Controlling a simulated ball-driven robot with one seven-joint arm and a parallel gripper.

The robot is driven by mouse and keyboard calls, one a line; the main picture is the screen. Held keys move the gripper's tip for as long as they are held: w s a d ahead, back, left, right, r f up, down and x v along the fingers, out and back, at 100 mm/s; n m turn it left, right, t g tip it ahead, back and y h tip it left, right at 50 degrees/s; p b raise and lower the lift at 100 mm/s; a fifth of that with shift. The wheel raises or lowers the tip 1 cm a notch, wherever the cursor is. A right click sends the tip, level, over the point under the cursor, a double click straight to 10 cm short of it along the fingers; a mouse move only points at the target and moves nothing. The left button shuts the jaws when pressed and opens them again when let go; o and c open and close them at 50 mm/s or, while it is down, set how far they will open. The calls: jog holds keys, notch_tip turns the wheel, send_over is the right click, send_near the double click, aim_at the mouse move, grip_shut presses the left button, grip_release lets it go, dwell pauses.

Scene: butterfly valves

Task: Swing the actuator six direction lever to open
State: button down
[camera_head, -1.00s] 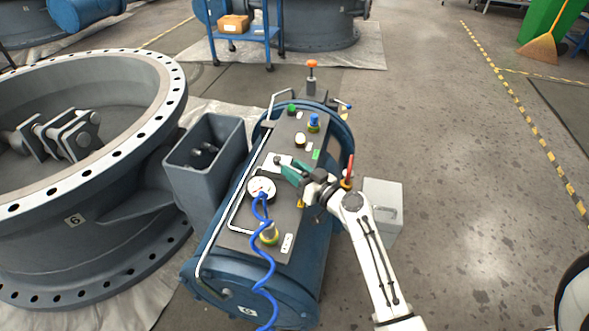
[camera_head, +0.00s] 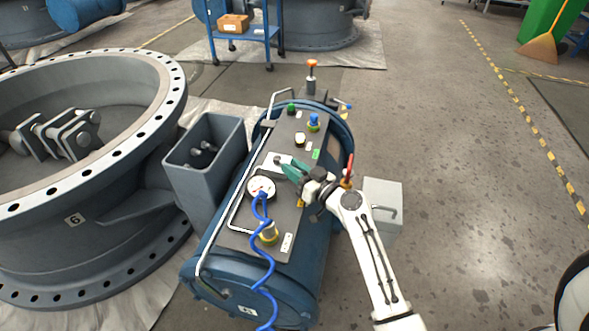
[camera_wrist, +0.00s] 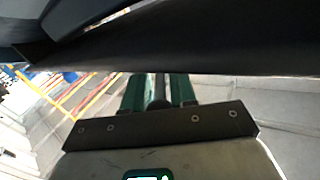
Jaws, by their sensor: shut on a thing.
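The blue actuator (camera_head: 313,255), a cylinder with a dark control panel on top, stands beside the large grey valve (camera_head: 110,235) marked 6. My gripper (camera_head: 285,166), with green fingers, is over the middle of the panel, at a small white plate (camera_head: 272,160). It is shut on the direction lever, which is mostly hidden by the fingers in the head view. In the wrist view, the green fingers (camera_wrist: 157,90) stand either side of a narrow grey-and-dark piece, apparently the lever (camera_wrist: 158,88). Which position the lever points to cannot be read.
A pressure gauge (camera_head: 261,187) with a blue coiled hose sits left of my gripper. A red-handled lever (camera_head: 350,165) stands close by my wrist.

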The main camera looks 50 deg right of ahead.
jog(key=shift+f+b, duration=0.25)
jog(key=shift+b, duration=0.05)
jog(key=shift+d+f+y+b, duration=0.15)
jog(key=shift+y+b, duration=0.15)
jog(key=shift+b, duration=0.25)
jog(key=shift+d+n+y+b, duration=0.2)
jog(key=shift+n+y+b, duration=0.4)
jog(key=shift+b, duration=0.6)
jog(key=y+b, duration=0.1)
jog(key=d+n+y+b, duration=0.1)
jog(key=b, duration=0.1)
jog(key=n+y+b, duration=0.1)
jog(key=b, duration=0.1)
jog(key=shift+w+d+y, duration=0.15)
jog(key=shift+d+y, duration=0.1)
jog(key=shift+y, duration=0.15)
jog(key=shift+d+n+y+b, duration=0.15)
jog(key=shift+n+y+b, duration=0.45)
jog(key=shift+y+b, duration=0.2)
